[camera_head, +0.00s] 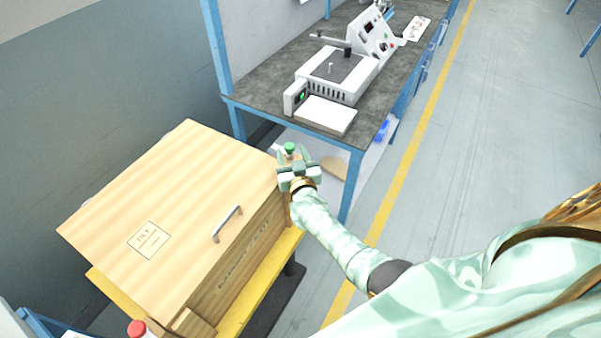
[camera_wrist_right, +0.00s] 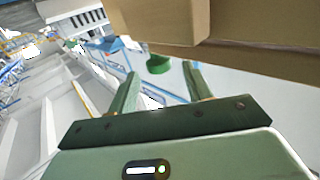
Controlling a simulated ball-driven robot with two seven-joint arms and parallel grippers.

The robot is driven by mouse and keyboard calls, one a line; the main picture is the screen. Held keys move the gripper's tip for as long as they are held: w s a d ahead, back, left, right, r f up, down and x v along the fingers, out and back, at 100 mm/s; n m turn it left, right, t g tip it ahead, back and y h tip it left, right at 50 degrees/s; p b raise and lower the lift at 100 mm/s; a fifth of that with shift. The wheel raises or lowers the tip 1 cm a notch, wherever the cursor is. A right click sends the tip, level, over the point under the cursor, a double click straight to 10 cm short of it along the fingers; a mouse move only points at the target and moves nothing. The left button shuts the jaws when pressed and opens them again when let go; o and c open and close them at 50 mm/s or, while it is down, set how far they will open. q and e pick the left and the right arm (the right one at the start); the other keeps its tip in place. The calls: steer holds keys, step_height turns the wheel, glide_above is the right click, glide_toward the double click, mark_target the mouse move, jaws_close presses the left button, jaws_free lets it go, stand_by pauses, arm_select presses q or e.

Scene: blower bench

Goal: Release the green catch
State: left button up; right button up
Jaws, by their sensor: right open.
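The green catch (camera_head: 290,147) is a small round green knob at the right far corner of the wooden crate (camera_head: 160,195). It also shows in the right wrist view (camera_wrist_right: 159,64), under the crate's wooden edge (camera_wrist_right: 225,50). My right gripper (camera_head: 292,156) is open, with its two fingers pointing at the catch. In the right wrist view the gripper (camera_wrist_right: 162,82) has the catch just beyond its fingertips, roughly between them, and nothing is held. I cannot tell whether a finger touches it. My left gripper is out of view.
The crate's lid is down and carries a metal handle (camera_head: 227,224) and a label (camera_head: 149,240). The crate stands on a yellow support (camera_head: 262,285). A blue-framed bench (camera_head: 255,98) with a white machine (camera_head: 335,75) stands behind. The floor at right is clear.

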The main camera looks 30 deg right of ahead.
steer(key=p+v, duration=0.5)
steer(key=v, duration=0.7)
steer(key=shift+s+a, duration=0.15)
steer(key=shift+s, duration=0.1)
steer(key=shift+r, duration=0.1)
